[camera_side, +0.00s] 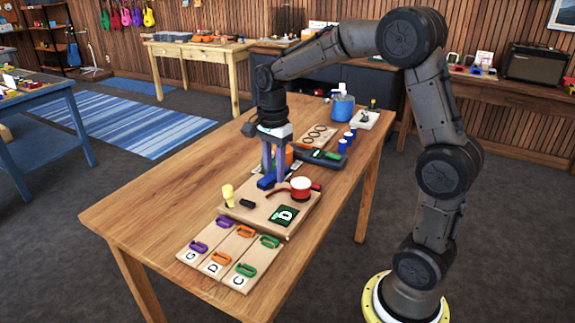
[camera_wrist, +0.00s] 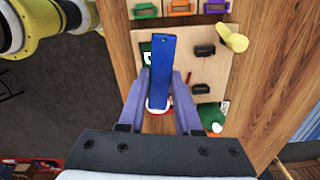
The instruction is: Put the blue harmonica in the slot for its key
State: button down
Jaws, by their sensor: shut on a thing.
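The blue harmonica (camera_side: 266,183) is gripped between the two purple fingers of my gripper (camera_side: 268,178). It shows in the wrist view (camera_wrist: 173,72) as a long blue bar between the fingers. It is over the light wooden board (camera_side: 253,215); I cannot tell whether it touches. A dark green card (camera_side: 286,214) on the board bears a white letter that looks like D; the harmonica partly covers the card (camera_wrist: 146,50) in the wrist view. At the table's near end lie the G slot (camera_side: 210,236) with purple clips, D slot (camera_side: 233,245) with orange clips and C slot (camera_side: 258,256) with green clips. All three look empty.
A red-and-white round thing (camera_side: 300,189), a pale yellow knobbed tool (camera_side: 228,194) and small black blocks (camera_wrist: 204,50) are on the board. Behind are a dark case (camera_side: 322,158), small blue jars (camera_side: 342,146) and a blue tub (camera_side: 343,108). The table's left side is bare.

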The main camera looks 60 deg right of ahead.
jog(key=w+a+f, duration=0.4)
jog(key=a, duration=0.4)
jog(key=n, duration=0.2)
send_near(234, 246)
jog(key=shift+f, duration=2.35)
jog(key=shift+f, duration=0.8)
jog(key=c, duration=0.5)
grip_release()
